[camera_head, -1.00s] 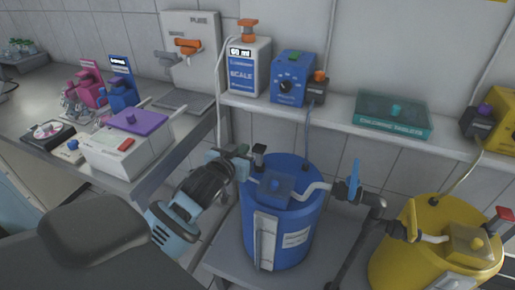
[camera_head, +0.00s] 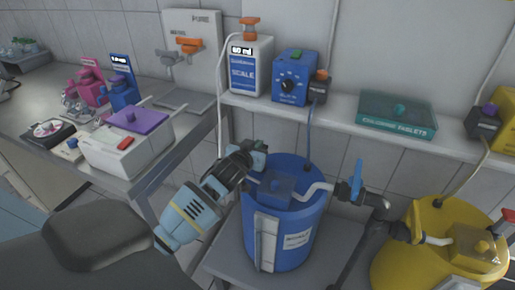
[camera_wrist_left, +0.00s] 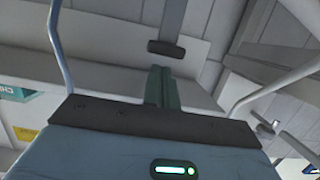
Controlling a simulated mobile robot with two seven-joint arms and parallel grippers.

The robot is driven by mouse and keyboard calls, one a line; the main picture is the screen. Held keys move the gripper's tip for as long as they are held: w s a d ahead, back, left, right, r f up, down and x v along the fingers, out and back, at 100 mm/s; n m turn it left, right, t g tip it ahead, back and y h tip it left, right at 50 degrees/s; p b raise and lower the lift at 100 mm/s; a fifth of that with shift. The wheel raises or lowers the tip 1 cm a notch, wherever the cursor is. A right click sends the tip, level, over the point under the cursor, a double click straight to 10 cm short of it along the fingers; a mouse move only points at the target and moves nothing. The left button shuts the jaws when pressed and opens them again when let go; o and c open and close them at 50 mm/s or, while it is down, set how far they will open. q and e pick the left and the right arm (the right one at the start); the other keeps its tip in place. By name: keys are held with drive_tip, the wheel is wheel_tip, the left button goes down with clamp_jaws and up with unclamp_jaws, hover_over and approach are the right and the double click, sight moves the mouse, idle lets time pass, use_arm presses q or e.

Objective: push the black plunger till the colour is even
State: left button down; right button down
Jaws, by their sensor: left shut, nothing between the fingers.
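The blue tank (camera_head: 303,217) stands on a low grey stand, with a blue box (camera_head: 278,186) on its lid and a white pipe running right. My left gripper (camera_head: 260,148) is over the back left of its lid. It is shut and empty. The black plunger, at the back left of the lid, is hidden behind the gripper in the head view. In the left wrist view the closed fingers (camera_wrist_left: 165,88) point up the picture, with a small black block (camera_wrist_left: 166,48) just beyond them. I cannot tell whether they touch the plunger. My right gripper is out of view.
A blue valve handle (camera_head: 355,178) and dark pipe stand right of the tank. The yellow tank (camera_head: 425,262) is at the far right. The shelf above holds the scale bottle (camera_head: 250,72), blue dosing pump (camera_head: 290,82) and tablet box (camera_head: 397,115). A counter with a white-and-purple device (camera_head: 130,142) is left.

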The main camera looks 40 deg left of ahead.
use_arm(q)
drive_tip(key=shift+f, duration=0.35)
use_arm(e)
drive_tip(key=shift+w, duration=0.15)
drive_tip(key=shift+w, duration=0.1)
